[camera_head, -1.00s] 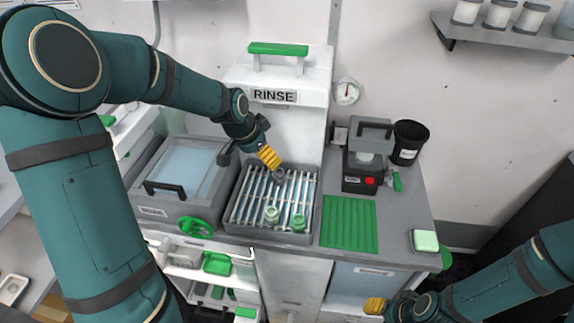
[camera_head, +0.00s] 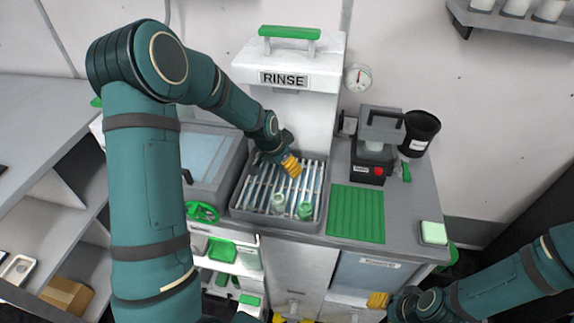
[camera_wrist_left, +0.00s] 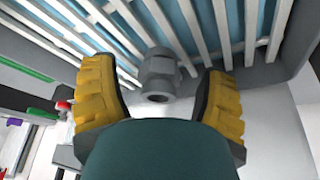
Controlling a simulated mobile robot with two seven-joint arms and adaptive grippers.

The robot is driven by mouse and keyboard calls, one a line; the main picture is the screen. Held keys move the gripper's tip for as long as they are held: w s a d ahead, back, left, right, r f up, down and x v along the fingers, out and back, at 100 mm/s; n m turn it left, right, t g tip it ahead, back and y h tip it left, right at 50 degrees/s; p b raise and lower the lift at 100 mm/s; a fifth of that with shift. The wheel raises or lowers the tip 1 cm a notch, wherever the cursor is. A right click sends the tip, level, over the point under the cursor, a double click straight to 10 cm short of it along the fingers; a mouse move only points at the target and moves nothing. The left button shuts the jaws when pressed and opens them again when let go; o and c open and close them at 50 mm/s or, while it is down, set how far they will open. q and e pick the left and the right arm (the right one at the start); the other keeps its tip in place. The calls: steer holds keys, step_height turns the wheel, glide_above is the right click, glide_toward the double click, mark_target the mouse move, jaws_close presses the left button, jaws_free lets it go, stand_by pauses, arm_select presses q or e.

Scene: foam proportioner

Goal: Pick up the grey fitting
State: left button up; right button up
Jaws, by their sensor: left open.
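The grey fitting (camera_wrist_left: 159,76) is a short tube with a wider collar and an open end facing the camera. It lies at the slatted rinse rack in the left wrist view. My left gripper (camera_wrist_left: 156,84) is open, with one yellow finger on each side of the fitting and gaps visible on both sides. In the head view the left gripper (camera_head: 291,166) is over the back right part of the rack (camera_head: 240,204), and I cannot make out the fitting there. My right gripper (camera_head: 377,300) is at the front of the counter, its fingers too small to judge.
Two pale green fittings (camera_head: 277,204) (camera_head: 304,210) stand at the rack's front. The white RINSE housing (camera_head: 292,105) rises behind. A green ribbed mat (camera_head: 357,213) lies to the right, with a grey machine (camera_head: 374,150) and black cup (camera_head: 420,132) behind it.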

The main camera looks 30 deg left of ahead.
arm_select(q)
steer(key=shift+w+d+f, duration=0.1)
steer(key=shift+w+f, duration=0.15)
steer(key=shift+f, duration=0.4)
steer(key=c, duration=1.2)
steer(key=shift+s+r, duration=0.15)
